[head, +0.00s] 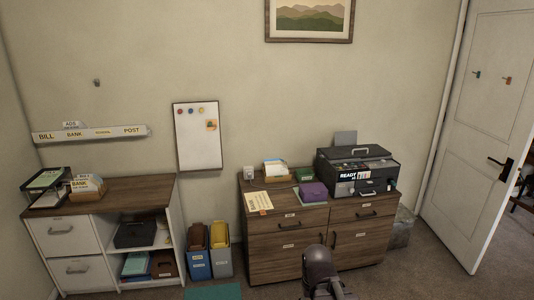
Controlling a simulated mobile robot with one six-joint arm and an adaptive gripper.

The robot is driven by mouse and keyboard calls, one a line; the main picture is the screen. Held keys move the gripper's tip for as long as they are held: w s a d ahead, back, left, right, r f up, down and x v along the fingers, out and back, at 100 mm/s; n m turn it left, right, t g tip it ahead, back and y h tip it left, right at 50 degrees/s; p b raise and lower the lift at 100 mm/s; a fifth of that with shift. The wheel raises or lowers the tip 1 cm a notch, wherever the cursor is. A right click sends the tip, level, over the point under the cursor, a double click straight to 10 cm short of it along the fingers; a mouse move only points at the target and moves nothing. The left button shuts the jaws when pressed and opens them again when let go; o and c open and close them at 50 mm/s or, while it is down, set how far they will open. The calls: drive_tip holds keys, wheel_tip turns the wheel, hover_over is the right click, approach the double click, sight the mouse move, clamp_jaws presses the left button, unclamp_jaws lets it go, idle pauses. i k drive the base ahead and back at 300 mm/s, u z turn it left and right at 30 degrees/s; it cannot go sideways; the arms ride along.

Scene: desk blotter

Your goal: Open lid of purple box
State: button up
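The purple box (313,192) is small and sits on top of the brown wooden cabinet (287,222), near its front edge and just left of the black printer. Its top looks closed, though it is too small to make out the lid's seam. A dark part of my arm rises at the bottom of the head view, in front of the cabinet and well below the box. No gripper fingers can be made out.
The black printer (357,172) stands close on the box's right. A green item (304,175) lies behind the box. A paper sheet (257,201) and a paper tray (275,169) are to its left. Bins (197,263) stand left of the cabinet.

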sight(316, 189)
drive_tip(key=z, duration=0.2)
drive_tip(key=i, duration=1.3)
drive_tip(key=z, duration=0.15)
